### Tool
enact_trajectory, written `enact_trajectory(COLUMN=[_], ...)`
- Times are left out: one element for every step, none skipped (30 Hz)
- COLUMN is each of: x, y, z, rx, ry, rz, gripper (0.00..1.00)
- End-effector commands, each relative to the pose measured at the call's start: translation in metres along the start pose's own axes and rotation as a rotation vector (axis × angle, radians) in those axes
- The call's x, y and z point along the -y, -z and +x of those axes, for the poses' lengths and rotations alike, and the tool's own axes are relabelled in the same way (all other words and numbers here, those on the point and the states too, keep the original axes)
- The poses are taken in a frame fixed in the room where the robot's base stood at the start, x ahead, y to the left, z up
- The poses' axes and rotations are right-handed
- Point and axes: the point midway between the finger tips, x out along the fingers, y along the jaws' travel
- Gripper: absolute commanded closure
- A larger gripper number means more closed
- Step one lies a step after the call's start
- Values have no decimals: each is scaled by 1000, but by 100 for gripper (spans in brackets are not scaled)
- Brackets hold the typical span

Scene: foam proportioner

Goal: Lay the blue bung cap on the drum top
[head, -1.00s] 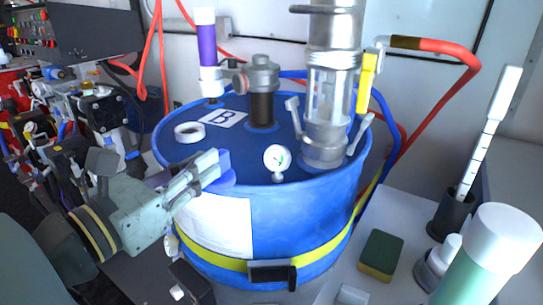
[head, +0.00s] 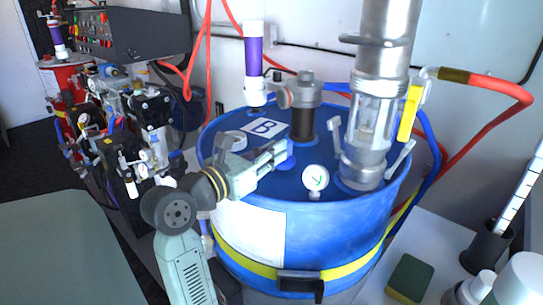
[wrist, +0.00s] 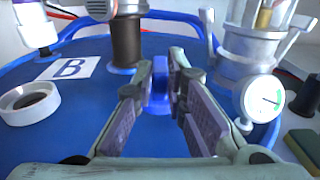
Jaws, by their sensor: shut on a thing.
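The blue bung cap (head: 286,161) is held at the fingertips of my gripper (head: 280,152), above the front-middle part of the blue drum top (head: 268,182). In the wrist view the cap (wrist: 160,90) stands on edge between the two finger pads, with the drum top (wrist: 75,150) below. I cannot tell whether the cap touches the drum top. My gripper (wrist: 160,95) is shut on it. The far side of the cap is hidden.
A round gauge (head: 316,178) stands just right of my gripper. Behind are a dark pipe fitting (head: 304,122), a purple-and-white cylinder (head: 254,60) and a tall metal-and-glass column (head: 370,120). A white ring (wrist: 30,102) and a "B" label (wrist: 70,68) lie on the left.

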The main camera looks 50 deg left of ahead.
Motion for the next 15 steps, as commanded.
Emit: enact_trajectory(x=[0,0,0,0,0,0,0,0,0,0,0,0,0,0,0], y=[6,10,14,17,19,20,20,20,20,20,20,20,21,21,23], z=[0,0,0,0,0,-1,-1,-1,-1,-1,-1,-1,-1,-1,-1], rx=[-1,-1,0,0,0,1,1,1,1,1,1,1,1,1,1], ry=[0,0,0,0,0,0,0,0,0,0,0,0,0,0,0], rz=[-6,-6,-4,-4,-3,-1,0,1,1,1,1,1,1,1,0], gripper=[100,100,100,100,100,100,100,100,100,100,100,100,100,100,100])
